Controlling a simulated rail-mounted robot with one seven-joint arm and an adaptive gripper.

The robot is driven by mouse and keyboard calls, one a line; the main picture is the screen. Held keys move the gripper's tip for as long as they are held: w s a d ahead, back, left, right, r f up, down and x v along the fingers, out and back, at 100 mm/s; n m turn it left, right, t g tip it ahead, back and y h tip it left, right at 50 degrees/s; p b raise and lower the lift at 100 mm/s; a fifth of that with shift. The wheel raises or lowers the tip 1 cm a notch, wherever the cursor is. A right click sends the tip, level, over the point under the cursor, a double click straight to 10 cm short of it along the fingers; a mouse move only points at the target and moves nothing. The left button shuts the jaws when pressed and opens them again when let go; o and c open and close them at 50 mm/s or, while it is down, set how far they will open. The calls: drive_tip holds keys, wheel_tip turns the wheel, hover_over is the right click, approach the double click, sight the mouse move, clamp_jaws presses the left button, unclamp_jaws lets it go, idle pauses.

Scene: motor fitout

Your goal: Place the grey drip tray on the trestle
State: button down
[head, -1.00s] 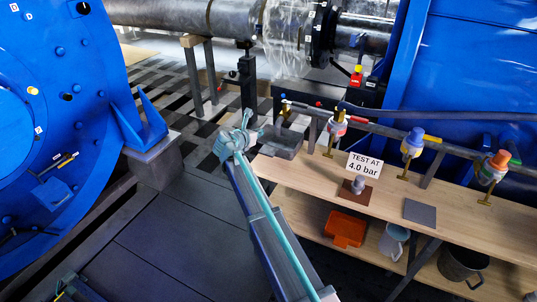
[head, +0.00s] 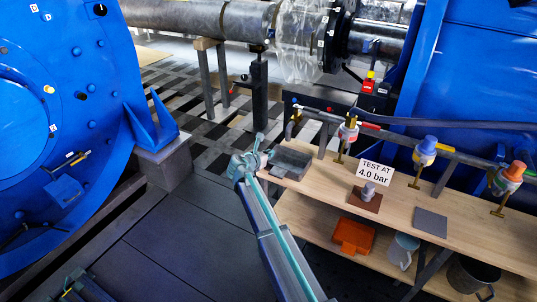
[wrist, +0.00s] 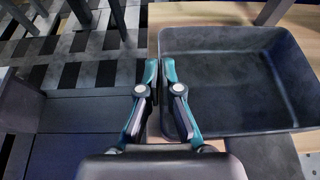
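The grey drip tray (head: 291,163) is a shallow rectangular pan at the left end of the wooden trestle top (head: 325,182) in the head view. In the wrist view, the tray (wrist: 240,85) fills the right half, with bare wood (wrist: 154,32) beside its left wall. My gripper (head: 272,153) is at the tray's left wall. In the wrist view, my gripper (wrist: 159,72) has one finger outside that wall and one inside, nearly together on it. The tray looks level and empty. Whether its underside fully touches the wood is hidden.
A "TEST AT 4.0 bar" sign (head: 375,173) and a grey plate (head: 430,222) are farther right on the top. A pipe with valves (head: 424,150) runs along the back. A blue housing (head: 60,120) stands left.

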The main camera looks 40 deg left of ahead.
drive_tip(key=c, duration=1.3)
unclamp_jaws()
drive_tip(key=shift+f, duration=0.1)
drive_tip(key=shift+s+r, duration=0.25)
drive_tip(key=v, duration=1.1)
drive_tip(key=shift+s+d+r+b, duration=0.1)
drive_tip(key=shift+s+r+b, duration=0.1)
drive_tip(key=shift+b, duration=0.1)
